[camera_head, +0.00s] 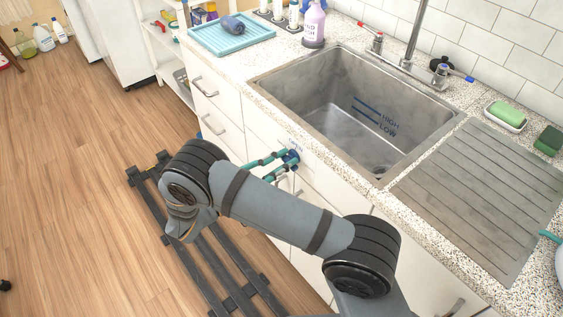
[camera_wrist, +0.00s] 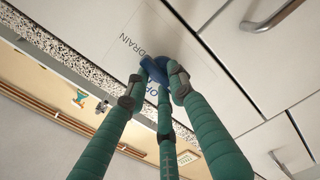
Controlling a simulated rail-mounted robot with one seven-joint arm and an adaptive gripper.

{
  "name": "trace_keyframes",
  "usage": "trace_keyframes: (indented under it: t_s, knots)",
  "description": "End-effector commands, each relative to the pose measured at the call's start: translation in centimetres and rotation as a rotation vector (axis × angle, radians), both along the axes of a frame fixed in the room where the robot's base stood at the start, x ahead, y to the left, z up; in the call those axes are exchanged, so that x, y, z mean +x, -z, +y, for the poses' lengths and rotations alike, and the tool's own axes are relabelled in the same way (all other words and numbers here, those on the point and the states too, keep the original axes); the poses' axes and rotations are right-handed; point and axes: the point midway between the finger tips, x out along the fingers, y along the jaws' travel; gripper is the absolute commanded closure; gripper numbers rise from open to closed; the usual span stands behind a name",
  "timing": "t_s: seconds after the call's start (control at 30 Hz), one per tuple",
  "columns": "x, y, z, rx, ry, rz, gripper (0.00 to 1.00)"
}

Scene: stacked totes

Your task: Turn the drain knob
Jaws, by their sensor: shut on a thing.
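The blue drain knob (camera_head: 293,156) sits on the white cabinet front below the sink (camera_head: 345,105). In the wrist view the knob (camera_wrist: 153,67) is partly covered by my fingertips, beside a panel printed "DRAIN" and partly hidden lettering starting "OP". The knob's exact turn angle cannot be told. The metal sink basin is marked "HIGH" and "LOW" and looks empty, with a drain at its bottom.
A ribbed drainboard (camera_head: 485,195) lies right of the sink. A faucet (camera_head: 409,60), a purple soap bottle (camera_head: 314,24) and a blue tray (camera_head: 230,36) stand on the counter. Drawer handles (camera_head: 213,125) stick out left of the knob. The wooden floor at left is largely clear.

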Motion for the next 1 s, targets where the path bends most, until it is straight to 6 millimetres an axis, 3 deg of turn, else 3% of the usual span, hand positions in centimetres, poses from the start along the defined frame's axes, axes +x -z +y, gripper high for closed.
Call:
trace_keyframes:
  t_s: [0.23,0.73,0.77,1.0]
  knots:
    - [0.02,-0.14,0.05,0.001,-0.001,-0.003,1.00]
    - [0.15,-0.27,0.14,-0.066,-0.003,0.082,1.00]
    - [0.15,-0.27,0.14,-0.066,-0.003,0.082,0.77]
    - [0.12,-0.20,0.11,-0.066,-0.002,0.083,0.63]
